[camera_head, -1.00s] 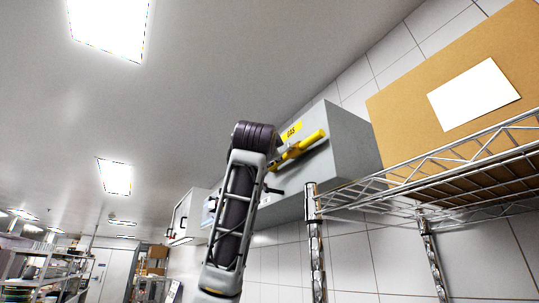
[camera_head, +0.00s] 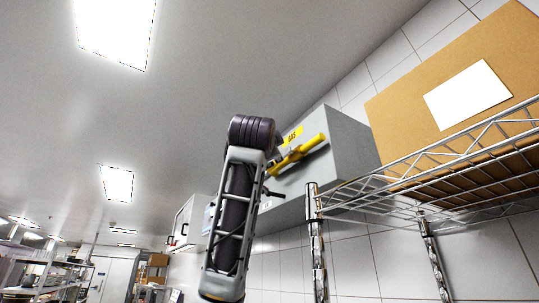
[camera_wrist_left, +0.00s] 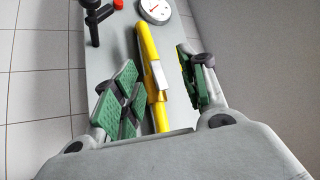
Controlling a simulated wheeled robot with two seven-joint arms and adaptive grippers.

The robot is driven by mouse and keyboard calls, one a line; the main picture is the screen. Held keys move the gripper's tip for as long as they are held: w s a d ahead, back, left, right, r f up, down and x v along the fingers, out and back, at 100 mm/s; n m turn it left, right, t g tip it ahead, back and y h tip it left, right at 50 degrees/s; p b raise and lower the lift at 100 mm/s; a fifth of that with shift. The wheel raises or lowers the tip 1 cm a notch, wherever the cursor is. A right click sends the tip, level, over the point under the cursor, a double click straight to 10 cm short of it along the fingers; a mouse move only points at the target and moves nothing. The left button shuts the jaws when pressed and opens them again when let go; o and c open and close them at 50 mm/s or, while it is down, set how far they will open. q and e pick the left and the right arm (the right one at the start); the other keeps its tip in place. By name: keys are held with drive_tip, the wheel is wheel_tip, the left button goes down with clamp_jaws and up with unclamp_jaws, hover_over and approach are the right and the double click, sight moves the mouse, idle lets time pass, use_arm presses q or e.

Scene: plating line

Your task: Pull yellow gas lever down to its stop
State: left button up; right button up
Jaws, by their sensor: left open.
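The yellow gas lever (camera_head: 300,153) is on the front of a grey wall box (camera_head: 345,145) with a yellow GAS label (camera_head: 293,135). In the head view it slants up to the right, its lower left end close to my arm. In the left wrist view the lever (camera_wrist_left: 150,80) runs lengthwise between the green-padded fingers of my left gripper (camera_wrist_left: 158,78), with a pale block on its side. The gripper is open, with visible gaps beside the lever; contact cannot be told. My right gripper is not in view.
A wire shelf (camera_head: 440,165) with a large cardboard box (camera_head: 460,75) stands right of the grey box, its chrome post (camera_head: 314,240) close below. The left wrist view shows a round gauge (camera_wrist_left: 155,10), a red knob (camera_wrist_left: 118,4) and a black handle (camera_wrist_left: 95,20) beyond the lever.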

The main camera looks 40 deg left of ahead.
use_arm(q)
drive_tip(key=shift+s+d, duration=0.1)
drive_tip(key=shift+s, duration=0.05)
drive_tip(key=shift+f, duration=0.1)
idle(0.6)
drive_tip(key=m+t+h+p, duration=0.1)
drive_tip(key=m+t+h, duration=0.2)
drive_tip(key=t+h, duration=0.35)
approach(273, 167)
drive_tip(key=shift+s+d+f+t+y, duration=0.15)
drive_tip(key=shift+f+t+y, duration=0.3)
drive_tip(key=shift+f, duration=0.35)
drive_tip(key=shift+s+d+f+t+y, duration=0.1)
drive_tip(key=shift+f+t+y, duration=0.3)
drive_tip(key=shift+f, duration=0.45)
drive_tip(key=shift+r, duration=0.15)
drive_tip(key=shift+p+x, duration=3.6)
drive_tip(key=shift+x, duration=3.25)
drive_tip(key=shift+w, duration=0.1)
